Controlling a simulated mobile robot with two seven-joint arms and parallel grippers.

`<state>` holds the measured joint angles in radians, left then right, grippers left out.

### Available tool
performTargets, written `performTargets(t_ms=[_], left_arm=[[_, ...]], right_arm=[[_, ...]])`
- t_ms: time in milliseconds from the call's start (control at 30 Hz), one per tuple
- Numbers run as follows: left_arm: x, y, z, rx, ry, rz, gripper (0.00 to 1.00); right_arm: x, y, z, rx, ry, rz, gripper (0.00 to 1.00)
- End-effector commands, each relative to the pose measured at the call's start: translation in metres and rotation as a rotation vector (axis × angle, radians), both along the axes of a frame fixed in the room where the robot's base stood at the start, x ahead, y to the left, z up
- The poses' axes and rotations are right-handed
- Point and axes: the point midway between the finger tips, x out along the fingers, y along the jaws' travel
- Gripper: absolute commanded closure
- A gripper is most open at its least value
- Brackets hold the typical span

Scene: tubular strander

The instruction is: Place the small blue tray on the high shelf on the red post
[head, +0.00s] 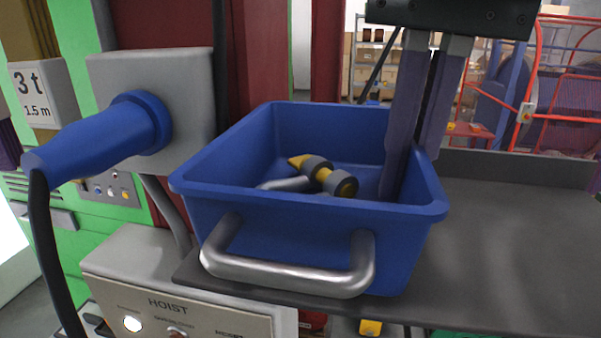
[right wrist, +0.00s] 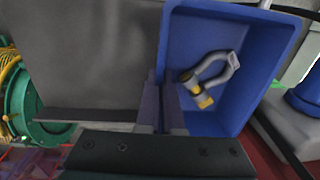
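The small blue tray (head: 320,215) is upright at the left end of a dark grey shelf (head: 520,225), its steel handle facing me. I cannot tell whether its bottom touches the shelf. A steel shackle with a yellow-and-grey pin (head: 325,177) lies inside; it also shows in the right wrist view (right wrist: 205,85). My right gripper (head: 412,172) reaches down from above, with its fingers closed on the tray's right wall, one inside and one outside. The right wrist view shows the fingers (right wrist: 162,90) at the wall too. The dark red post (head: 270,55) stands behind. My left gripper is out of view.
A grey box with a blue plug (head: 105,135) and black cable stands close to the tray's left. A hoist control box (head: 190,295) sits below left. The shelf is clear to the right. Red frames (head: 570,100) stand behind it.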

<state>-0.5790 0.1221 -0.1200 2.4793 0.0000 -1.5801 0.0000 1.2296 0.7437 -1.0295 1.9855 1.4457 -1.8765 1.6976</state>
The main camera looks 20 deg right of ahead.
Motion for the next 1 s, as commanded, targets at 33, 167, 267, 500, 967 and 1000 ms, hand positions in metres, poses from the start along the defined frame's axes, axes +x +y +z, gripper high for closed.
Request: performTargets(t_ms=[33,167,267,500,967,1000], left_arm=[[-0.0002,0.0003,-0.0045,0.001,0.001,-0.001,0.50],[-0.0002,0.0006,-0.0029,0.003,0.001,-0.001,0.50],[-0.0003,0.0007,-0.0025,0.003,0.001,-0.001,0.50],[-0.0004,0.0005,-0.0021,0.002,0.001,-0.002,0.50],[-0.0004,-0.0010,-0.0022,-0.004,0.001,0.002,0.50],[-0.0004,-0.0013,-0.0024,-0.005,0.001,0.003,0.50]], right_arm=[[-0.0004,0.0011,-0.0027,0.001,-0.003,0.001,1.00],[-0.0011,0.0013,-0.0008,0.002,-0.002,0.000,1.00],[-0.0010,0.0012,-0.0005,0.002,-0.002,0.000,1.00],[-0.0015,0.0008,-0.0049,0.000,0.001,0.000,0.92],[-0.0013,0.0007,-0.0044,0.000,0.000,0.000,0.67],[-0.0011,0.0007,-0.0034,-0.001,-0.001,0.000,0.67]])
